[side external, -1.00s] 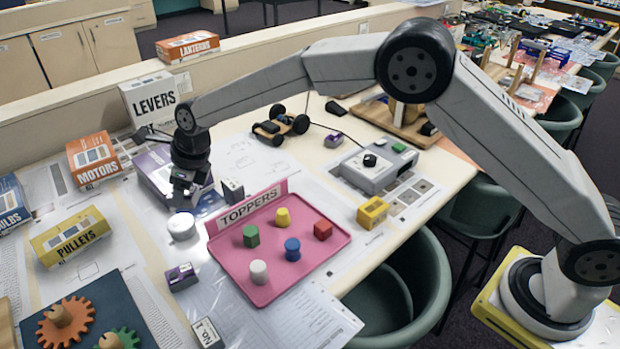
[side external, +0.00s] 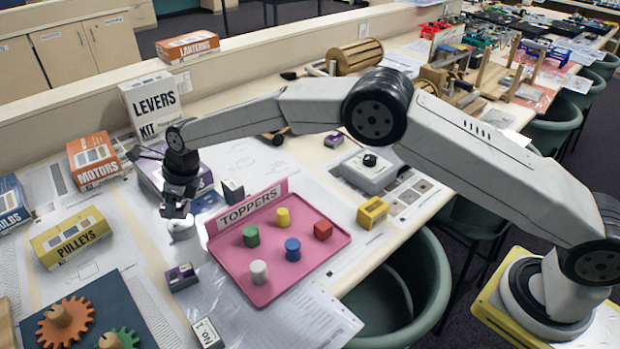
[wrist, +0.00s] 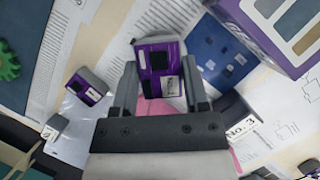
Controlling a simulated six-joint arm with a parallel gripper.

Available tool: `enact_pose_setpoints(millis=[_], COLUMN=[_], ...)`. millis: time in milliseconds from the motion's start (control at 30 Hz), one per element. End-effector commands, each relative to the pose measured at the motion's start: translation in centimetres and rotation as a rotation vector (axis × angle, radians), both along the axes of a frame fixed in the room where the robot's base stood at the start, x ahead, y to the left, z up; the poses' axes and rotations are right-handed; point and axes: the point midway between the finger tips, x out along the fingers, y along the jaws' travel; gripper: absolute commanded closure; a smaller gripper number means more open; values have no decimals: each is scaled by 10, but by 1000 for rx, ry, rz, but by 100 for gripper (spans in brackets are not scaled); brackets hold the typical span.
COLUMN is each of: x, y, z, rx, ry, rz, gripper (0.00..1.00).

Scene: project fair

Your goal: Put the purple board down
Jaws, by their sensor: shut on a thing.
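A small purple board (wrist: 160,62) with dark parts and a white label sits between the two fingers of my gripper (wrist: 161,85) in the wrist view. The fingers are shut on it. In the side view my gripper (side external: 177,210) is above the paper-covered table, left of the pink tray, over a white round piece (side external: 182,230). The held board is hard to make out there. A second purple board on a grey block (side external: 182,277) lies on the table in front of the gripper; it also shows in the wrist view (wrist: 88,85).
The pink TOPPERS tray (side external: 270,290) with several coloured pegs is right of the gripper. A dark labelled block (side external: 233,190) and a purple box (side external: 150,176) stand close behind. PULLEYS (side external: 70,237) and MOTORS (side external: 94,160) boxes stand to the left. Flat papers cover the space between.

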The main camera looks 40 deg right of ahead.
Motion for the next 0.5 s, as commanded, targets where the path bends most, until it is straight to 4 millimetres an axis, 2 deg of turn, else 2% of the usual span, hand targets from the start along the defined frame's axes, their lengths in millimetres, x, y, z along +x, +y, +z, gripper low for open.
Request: enact_pose_setpoints(millis=[100, 200, 500], x=[-1, -1, -1], y=[0, 0, 0], z=[-17, -23, -26], rx=[0, 1, 1], ry=[3, 1, 0], rz=[1, 2, 1], gripper=[99, 99, 99])
